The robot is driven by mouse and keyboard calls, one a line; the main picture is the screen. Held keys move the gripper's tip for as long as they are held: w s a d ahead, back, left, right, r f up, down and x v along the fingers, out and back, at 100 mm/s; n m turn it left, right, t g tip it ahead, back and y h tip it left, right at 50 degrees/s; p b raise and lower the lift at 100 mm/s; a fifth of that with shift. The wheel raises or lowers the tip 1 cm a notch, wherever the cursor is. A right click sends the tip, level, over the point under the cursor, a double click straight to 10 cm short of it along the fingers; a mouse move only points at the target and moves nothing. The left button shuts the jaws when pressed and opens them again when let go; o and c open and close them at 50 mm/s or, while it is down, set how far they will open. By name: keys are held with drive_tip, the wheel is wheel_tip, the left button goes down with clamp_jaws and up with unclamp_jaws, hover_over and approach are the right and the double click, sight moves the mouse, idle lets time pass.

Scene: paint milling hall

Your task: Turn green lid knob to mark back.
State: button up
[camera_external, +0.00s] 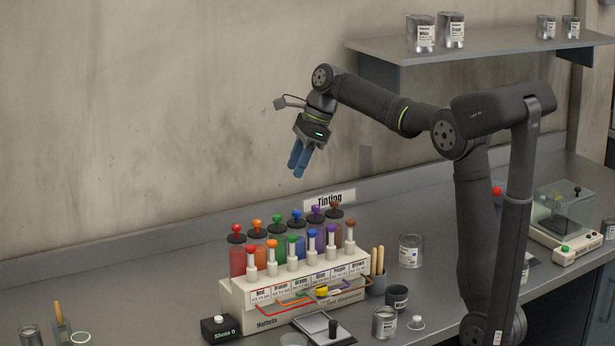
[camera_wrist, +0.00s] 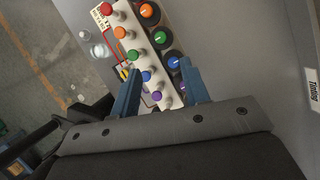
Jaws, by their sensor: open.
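The green lid knob (camera_external: 276,216) stands on a dark lid in the back row of the tinting dispenser (camera_external: 236,295), between the orange lid knob (camera_external: 257,224) and the blue lid knob (camera_external: 296,214). In the wrist view the green lid knob (camera_wrist: 163,37) is round with a pale line across it; which way its mark points is too small to tell. My gripper (camera_external: 299,173) is open and empty, with blue fingers pointing down, well above the dispenser. In the wrist view my gripper (camera_wrist: 160,68) spreads its fingers across the rows, with the green knob beyond the tips.
A front row of coloured plungers, including a green plunger (camera_external: 292,240), stands close before the lids. The purple lid knob (camera_external: 315,210) and brown lid knob (camera_external: 334,205) are to the right. Wooden sticks in a cup (camera_external: 376,282) and a can (camera_external: 411,250) stand right of the dispenser.

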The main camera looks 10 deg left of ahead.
sight(276, 215)
drive_tip(key=x, duration=1.2)
drive_tip(key=shift+s+a+f, duration=0.1)
drive_tip(key=shift+s+f, duration=0.05)
drive_tip(key=shift+f, duration=0.2)
clamp_jaws()
